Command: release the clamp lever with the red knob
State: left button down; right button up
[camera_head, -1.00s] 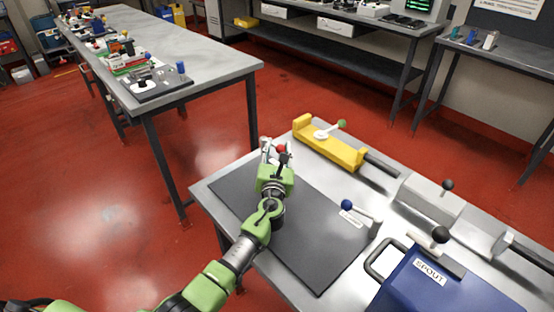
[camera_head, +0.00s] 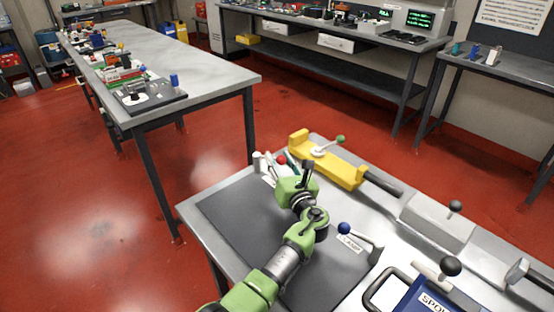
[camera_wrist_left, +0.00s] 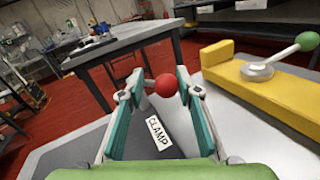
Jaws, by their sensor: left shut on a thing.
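The red knob (camera_wrist_left: 166,85) sits between the two fingertips of my left gripper (camera_wrist_left: 160,86) in the left wrist view. The gripper is shut on it. In the head view the knob (camera_head: 282,160) shows partly behind the left gripper (camera_head: 275,165), near the far left corner of the near table. A white label reading CLAMP (camera_wrist_left: 158,132) lies behind the fingers in the wrist view. The lever's shaft and base are mostly hidden by the gripper. My right gripper is not in view.
A yellow fixture (camera_head: 330,165) with a green-knobbed lever (camera_head: 340,139) stands close to the right. A blue-knobbed lever (camera_head: 344,228), a grey block (camera_head: 438,222) and a blue box (camera_head: 425,300) stand further right. A dark mat (camera_head: 235,220) is mostly clear.

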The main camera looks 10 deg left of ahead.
pick_arm(q)
jog(key=c, duration=1.6)
grip_release()
jog(key=shift+w+a+r, duration=0.1)
jog(key=shift+w+r, duration=0.1)
jog(key=shift+r, duration=0.2)
jog(key=shift+o, duration=1.1)
jog(key=shift+w+a+f, duration=0.1)
jog(key=shift+w+f, duration=0.15)
jog(key=shift+f, duration=0.2)
jog(key=shift+s+r, duration=0.2)
jog(key=shift+r, duration=0.05)
notch_tip(320, 180, up, 10)
jog(key=shift+w+f, duration=0.15)
jog(key=shift+f, duration=0.05)
